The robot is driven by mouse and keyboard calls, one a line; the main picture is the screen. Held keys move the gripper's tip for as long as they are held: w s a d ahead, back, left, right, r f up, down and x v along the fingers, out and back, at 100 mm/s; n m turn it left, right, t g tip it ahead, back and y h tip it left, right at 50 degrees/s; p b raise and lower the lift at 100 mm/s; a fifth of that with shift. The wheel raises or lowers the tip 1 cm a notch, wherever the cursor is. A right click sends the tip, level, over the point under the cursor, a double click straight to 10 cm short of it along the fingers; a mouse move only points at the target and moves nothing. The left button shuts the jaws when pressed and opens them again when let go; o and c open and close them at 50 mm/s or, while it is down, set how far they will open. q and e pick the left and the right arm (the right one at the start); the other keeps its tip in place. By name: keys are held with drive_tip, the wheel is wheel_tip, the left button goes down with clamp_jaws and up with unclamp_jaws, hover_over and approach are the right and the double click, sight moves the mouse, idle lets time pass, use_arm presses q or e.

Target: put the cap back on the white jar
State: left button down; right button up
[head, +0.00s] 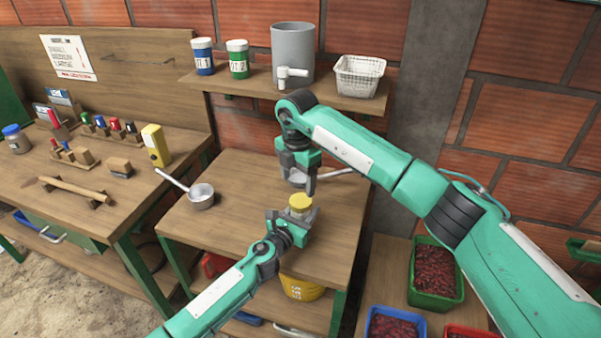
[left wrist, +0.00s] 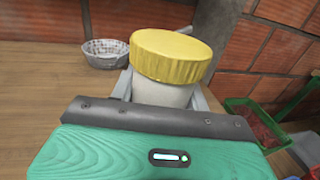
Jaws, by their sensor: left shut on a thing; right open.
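The white jar (left wrist: 165,93) is upright between the fingers of my left gripper (head: 291,219), which is shut on it over the small wooden table. The yellow cap (head: 300,202) sits on top of the jar and also shows large in the left wrist view (left wrist: 172,55). It looks slightly tilted there; I cannot tell whether it is fastened. My right gripper (head: 302,183) is open above and behind the cap, apart from it. The jar's lower part is hidden by my left gripper.
A small pan (head: 201,196) stands on the table's left. A mesh bowl (left wrist: 104,54) is behind the jar. The shelf (head: 245,83) holds two jars, a grey container (head: 293,50) and a white basket (head: 359,76). Crates of red beans (head: 435,275) are low at right. The table's (head: 235,240) front left is clear.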

drive_tip(key=n, duration=0.3)
drive_tip(key=shift+r, duration=0.1)
drive_tip(key=n, duration=0.5)
drive_tip(key=shift+r, duration=0.2)
drive_tip(key=n, duration=0.3)
drive_tip(key=shift+r, duration=0.1)
drive_tip(key=n, duration=0.5)
drive_tip(key=shift+s+r, duration=0.1)
drive_tip(key=shift+r, duration=0.05)
drive_tip(key=n, duration=0.4)
drive_tip(key=shift+d+r+n, duration=0.15)
drive_tip(key=shift+n, duration=0.25)
drive_tip(key=n, duration=0.7)
drive_tip(key=shift+d+r+n, duration=0.1)
drive_tip(key=shift+r+n, duration=0.1)
drive_tip(key=shift+n, duration=0.2)
drive_tip(key=n, duration=0.4)
drive_tip(key=shift+d, duration=0.1)
